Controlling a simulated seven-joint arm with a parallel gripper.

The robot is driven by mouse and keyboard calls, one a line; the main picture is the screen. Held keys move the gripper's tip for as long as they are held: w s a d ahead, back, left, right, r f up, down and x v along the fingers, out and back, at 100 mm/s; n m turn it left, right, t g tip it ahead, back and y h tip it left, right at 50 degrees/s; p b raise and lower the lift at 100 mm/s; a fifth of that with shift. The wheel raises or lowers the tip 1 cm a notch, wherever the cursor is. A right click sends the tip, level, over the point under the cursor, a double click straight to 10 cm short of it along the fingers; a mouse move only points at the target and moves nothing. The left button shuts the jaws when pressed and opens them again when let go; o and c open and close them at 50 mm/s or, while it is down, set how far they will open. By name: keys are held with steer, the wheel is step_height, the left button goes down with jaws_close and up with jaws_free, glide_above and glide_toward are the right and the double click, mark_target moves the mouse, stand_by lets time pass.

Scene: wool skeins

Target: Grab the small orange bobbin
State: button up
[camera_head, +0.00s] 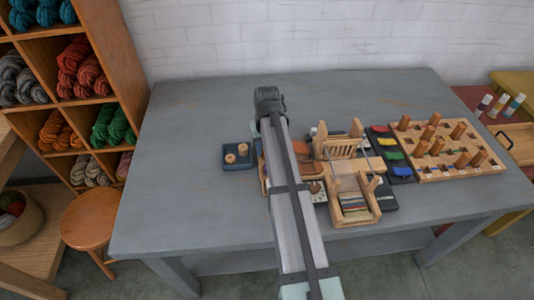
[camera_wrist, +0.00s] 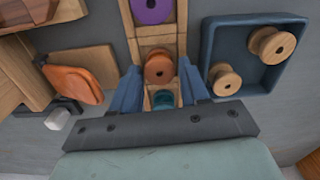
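The small orange bobbin (camera_wrist: 159,67) sits in a narrow wooden holder (camera_wrist: 160,41), seen from above in the wrist view. A purple bobbin (camera_wrist: 152,10) is above it in the picture and a teal bobbin (camera_wrist: 163,99) below it. My gripper (camera_wrist: 160,70) is open, with one blue finger on each side of the orange bobbin and a small gap showing at both sides. I cannot tell how far the fingertips are above the holder. In the head view my arm hides the gripper and the bobbin.
A blue tray (camera_head: 237,168) with two plain wooden spools stands close beside the holder. An orange-brown wooden piece (camera_wrist: 72,83) lies on the other side. A small loom (camera_head: 352,205) and a pegged board (camera_head: 490,165) stand to the right. The table's left part (camera_head: 165,200) is clear.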

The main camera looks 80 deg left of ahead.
steer(key=c, duration=0.7)
steer(key=shift+r, duration=0.1)
step_height(320, 180, up, 15)
stand_by(1.0)
